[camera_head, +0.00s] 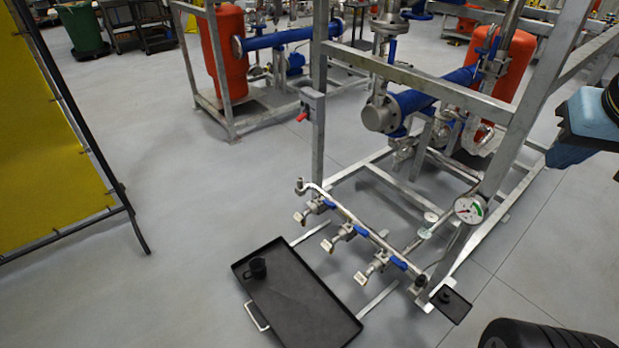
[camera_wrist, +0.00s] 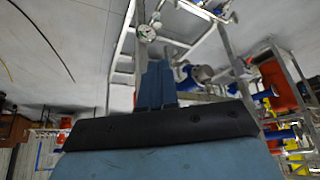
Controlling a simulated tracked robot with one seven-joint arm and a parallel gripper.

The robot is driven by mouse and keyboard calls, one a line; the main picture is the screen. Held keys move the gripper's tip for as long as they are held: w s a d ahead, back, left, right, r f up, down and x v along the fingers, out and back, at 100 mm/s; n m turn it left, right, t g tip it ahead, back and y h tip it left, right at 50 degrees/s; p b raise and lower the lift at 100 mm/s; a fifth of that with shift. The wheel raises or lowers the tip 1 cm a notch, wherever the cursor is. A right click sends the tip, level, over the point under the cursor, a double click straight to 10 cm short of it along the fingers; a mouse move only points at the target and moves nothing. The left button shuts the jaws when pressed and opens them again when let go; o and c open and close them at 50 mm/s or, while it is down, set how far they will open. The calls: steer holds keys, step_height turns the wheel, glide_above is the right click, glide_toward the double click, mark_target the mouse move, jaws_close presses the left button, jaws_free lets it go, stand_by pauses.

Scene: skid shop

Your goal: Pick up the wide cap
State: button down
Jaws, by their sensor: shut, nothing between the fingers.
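A black, short cylindrical piece (camera_head: 257,267) with a small projection at its side stands on the black tray (camera_head: 310,318) in the head view. Another small black piece (camera_head: 446,296) sits on a small dark plate at the skid's front corner. I cannot tell for certain which of them is the wide cap. My gripper (camera_wrist: 158,66) shows in the wrist view with its two blue fingers together and nothing between them. It is well apart from both pieces. Neither piece can be made out in the wrist view.
A pipe manifold with blue-handled valves (camera_head: 345,232) runs just behind the tray. The skid frame (camera_head: 318,130) rises beyond it, with a gauge (camera_head: 469,208) on its post. A yellow screen (camera_head: 50,150) stands at left. Open grey floor lies between the screen and tray.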

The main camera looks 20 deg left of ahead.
stand_by(0.4)
steer(key=c, duration=1.2)
jaws_free()
steer(key=shift+o, duration=0.6)
steer(key=shift+a, duration=0.15)
